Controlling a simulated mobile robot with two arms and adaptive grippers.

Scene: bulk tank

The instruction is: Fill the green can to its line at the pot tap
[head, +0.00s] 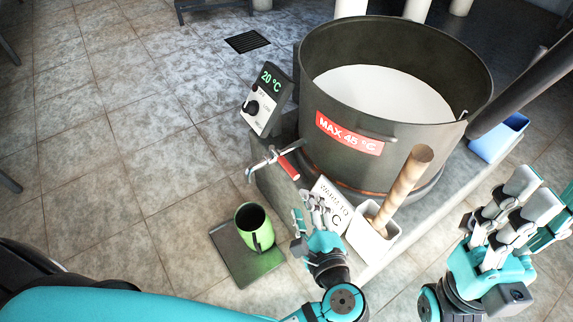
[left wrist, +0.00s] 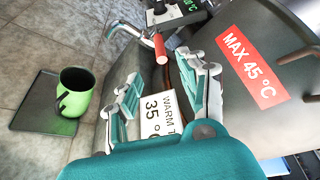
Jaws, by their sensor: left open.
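The green can (head: 265,238) stands upright on a dark square plate (head: 228,244) on the floor; its inside looks dark and I see no fill line. The can also shows in the left wrist view (left wrist: 84,98). The pot tap (head: 262,164), with its red lever (head: 289,167), sticks out from the big dark pot (head: 385,130), beyond the can. The pot holds white liquid. My left gripper (head: 308,208) is open and empty, right of the can and below the lever. In the left wrist view the lever (left wrist: 160,48) is beyond the fingers. My right gripper (head: 492,222) is at the right, its opening unclear.
A control box (head: 264,100) reads 20 °C. A "warm to" sign (head: 331,203) and a white holder (head: 372,240) with a wooden handle (head: 403,186) stand close to my left gripper. A blue bin (head: 498,138) is at the right. Floor left of the can is clear.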

